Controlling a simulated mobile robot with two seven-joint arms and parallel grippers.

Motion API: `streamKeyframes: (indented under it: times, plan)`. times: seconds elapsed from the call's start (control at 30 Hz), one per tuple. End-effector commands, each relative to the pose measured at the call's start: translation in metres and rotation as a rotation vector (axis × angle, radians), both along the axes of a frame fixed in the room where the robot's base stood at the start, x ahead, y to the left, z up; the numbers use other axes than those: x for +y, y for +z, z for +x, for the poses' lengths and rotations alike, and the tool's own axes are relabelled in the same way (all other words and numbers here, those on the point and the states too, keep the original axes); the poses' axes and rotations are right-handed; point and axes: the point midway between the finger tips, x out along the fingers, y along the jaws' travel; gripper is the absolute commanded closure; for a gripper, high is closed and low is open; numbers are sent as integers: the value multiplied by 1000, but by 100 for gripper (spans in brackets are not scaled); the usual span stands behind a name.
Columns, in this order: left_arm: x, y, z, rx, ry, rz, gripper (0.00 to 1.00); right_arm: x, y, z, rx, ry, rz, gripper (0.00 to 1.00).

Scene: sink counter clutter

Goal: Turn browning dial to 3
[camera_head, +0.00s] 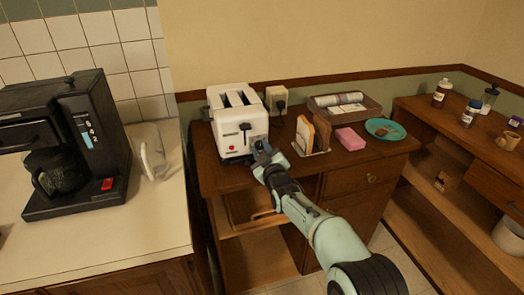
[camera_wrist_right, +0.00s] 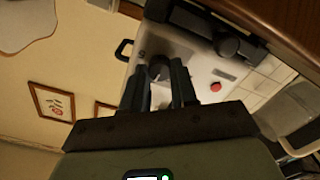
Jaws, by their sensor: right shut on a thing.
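The white toaster (camera_head: 231,136) stands on the brown wooden cabinet, with two slots on top and a small red button on its front. It also fills the middle of the right wrist view (camera_wrist_right: 190,62), tilted in the picture. The dark round browning dial (camera_wrist_right: 158,68) sits on its front face. My right gripper (camera_head: 261,150) reaches the toaster's front, and in the right wrist view its two fingers (camera_wrist_right: 159,88) are shut on the dial from both sides. In the head view the gripper hides the dial. The dial's marks and setting cannot be read. My left gripper is not in view.
A wall socket with a plug (camera_head: 277,98) is behind the toaster. To its right are a holder with cards (camera_head: 312,135), a pink block (camera_head: 350,139), a tray (camera_head: 366,110) and a teal plate (camera_head: 397,134). A black coffee maker (camera_head: 102,150) stands on the left counter.

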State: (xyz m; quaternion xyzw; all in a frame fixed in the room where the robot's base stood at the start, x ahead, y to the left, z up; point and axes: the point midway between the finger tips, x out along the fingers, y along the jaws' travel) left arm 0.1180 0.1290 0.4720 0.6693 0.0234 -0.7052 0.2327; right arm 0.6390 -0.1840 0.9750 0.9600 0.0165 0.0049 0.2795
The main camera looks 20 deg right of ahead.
Motion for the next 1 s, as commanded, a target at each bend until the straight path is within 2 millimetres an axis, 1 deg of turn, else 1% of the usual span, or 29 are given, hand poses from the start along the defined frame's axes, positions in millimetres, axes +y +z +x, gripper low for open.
streamKeyframes:
  times: [0.3, 0.77, 0.8, 0.87, 1.0]
  plan:
    - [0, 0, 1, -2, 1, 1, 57, 0, -1, 0, 0, 0, -95, 100]
    - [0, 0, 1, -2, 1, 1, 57, 0, -2, 0, 0, 0, -108, 100]
    - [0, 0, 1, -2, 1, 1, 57, 0, -2, 0, 0, 0, -107, 66]
    - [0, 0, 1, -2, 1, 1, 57, 0, -2, 0, 0, 0, -107, 46]
    - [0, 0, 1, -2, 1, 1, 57, 0, -1, 0, -1, 0, -107, 46]
